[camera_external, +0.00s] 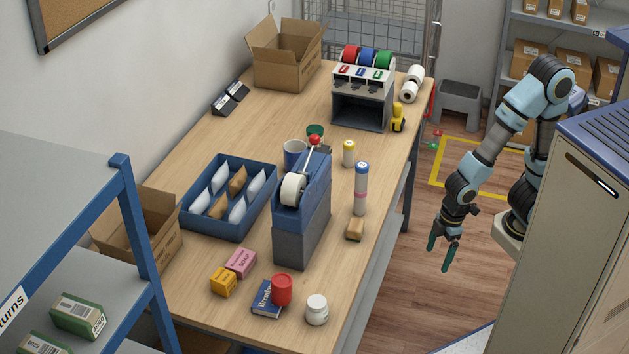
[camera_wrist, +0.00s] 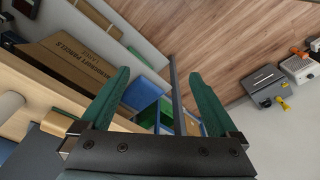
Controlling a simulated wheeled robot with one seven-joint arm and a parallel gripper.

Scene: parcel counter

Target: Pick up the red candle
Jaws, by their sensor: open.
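The red candle (camera_external: 282,289) is a short red cylinder near the front of the wooden counter (camera_external: 353,262) in the external view. It stands against or partly on a dark blue book (camera_external: 266,299); I cannot tell which. My gripper (camera_external: 441,256) hangs beyond the counter's right edge, well apart from the candle, with its green fingers pointing down. In the wrist view my gripper (camera_wrist: 160,100) is open with nothing between its fingers. I cannot make out the candle in the wrist view.
A white jar (camera_external: 317,309) stands right of the candle. Pink (camera_external: 240,262) and yellow (camera_external: 223,282) boxes lie to its left. A tall tape dispenser (camera_external: 302,215) stands behind it, with a brush (camera_external: 355,228) to the right. A blue shelf (camera_external: 140,240) rises at the left front.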

